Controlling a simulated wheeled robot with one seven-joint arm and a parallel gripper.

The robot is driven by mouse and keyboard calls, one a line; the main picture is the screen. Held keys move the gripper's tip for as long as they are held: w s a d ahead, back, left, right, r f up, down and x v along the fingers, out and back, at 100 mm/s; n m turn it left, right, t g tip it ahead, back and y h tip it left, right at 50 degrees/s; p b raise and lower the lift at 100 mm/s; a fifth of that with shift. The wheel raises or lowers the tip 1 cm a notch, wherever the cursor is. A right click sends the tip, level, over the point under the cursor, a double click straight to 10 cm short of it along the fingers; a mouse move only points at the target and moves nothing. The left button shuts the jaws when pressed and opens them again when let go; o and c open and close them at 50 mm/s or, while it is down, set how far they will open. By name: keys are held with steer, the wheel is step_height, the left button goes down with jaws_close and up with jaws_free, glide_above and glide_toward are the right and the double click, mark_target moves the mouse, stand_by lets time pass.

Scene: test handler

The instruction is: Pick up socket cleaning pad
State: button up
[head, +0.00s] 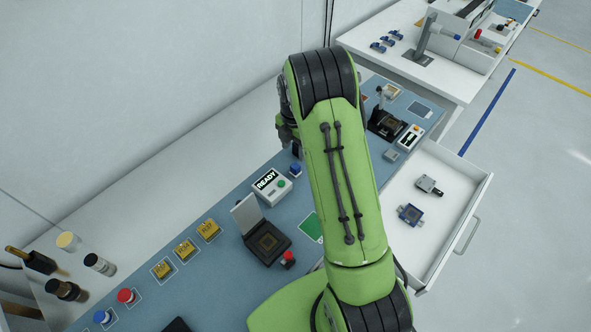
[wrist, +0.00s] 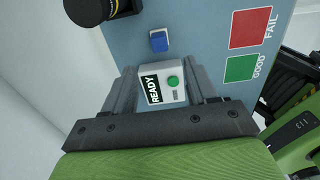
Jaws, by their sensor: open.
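I cannot tell for certain which thing is the socket cleaning pad. Two small parts lie in the open white drawer: a grey one (head: 430,185) and a blue one with a dark middle (head: 410,214). A small blue block (head: 295,170) stands behind the READY box (head: 271,187); the block (wrist: 158,41) and the box (wrist: 163,84) also show in the wrist view. My gripper (wrist: 165,72) is open, its fingers either side of the READY box in that view, with nothing held. In the head view my arm hides most of the gripper.
A black socket with its lid raised (head: 268,242) sits on the blue mat (head: 215,268). Several yellow trays (head: 185,250) lie to its left. Bottles (head: 98,263) stand at far left. The drawer (head: 455,225) juts out right of my arm. Red FAIL (wrist: 250,28) and green GOOD (wrist: 240,69) patches are printed right.

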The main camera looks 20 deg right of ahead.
mark_target(295, 166)
step_height(295, 166, down, 10)
steer(key=shift+w+d+r, duration=0.1)
steer(key=shift+w+d, duration=0.05)
jaws_close()
step_height(295, 166, up, 10)
steer(key=shift+r, duration=0.1)
stand_by(0.5)
